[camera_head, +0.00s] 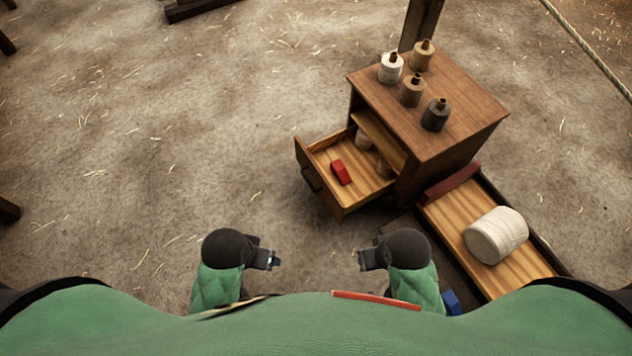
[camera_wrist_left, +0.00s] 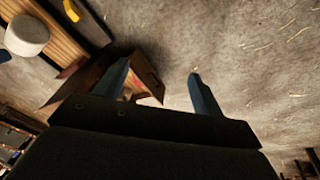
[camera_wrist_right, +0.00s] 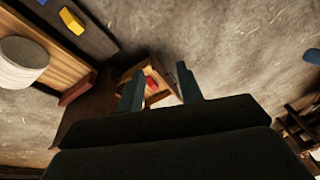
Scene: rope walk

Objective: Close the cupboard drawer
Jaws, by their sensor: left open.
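The wooden cupboard (camera_head: 432,115) stands right of centre in the head view. Its drawer (camera_head: 345,206) is pulled well out toward the left and holds a red block (camera_head: 341,172) and pale rounded things (camera_head: 364,140) further in. A dark handle (camera_head: 312,180) is on the drawer's front. My left gripper (camera_head: 275,261) and right gripper (camera_head: 358,260) are both in front of my body, apart from the drawer and empty. The left wrist view shows its two fingers (camera_wrist_left: 158,82) spread. In the right wrist view the fingers (camera_wrist_right: 160,84) are also spread, with the drawer beyond them.
Several bottles (camera_head: 412,90) stand on the cupboard top. Right of the cupboard is a low wooden tray (camera_head: 450,212) with a white roll (camera_head: 496,236), and a blue block (camera_head: 451,302) lies near my body. A rope (camera_head: 590,50) crosses the upper right.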

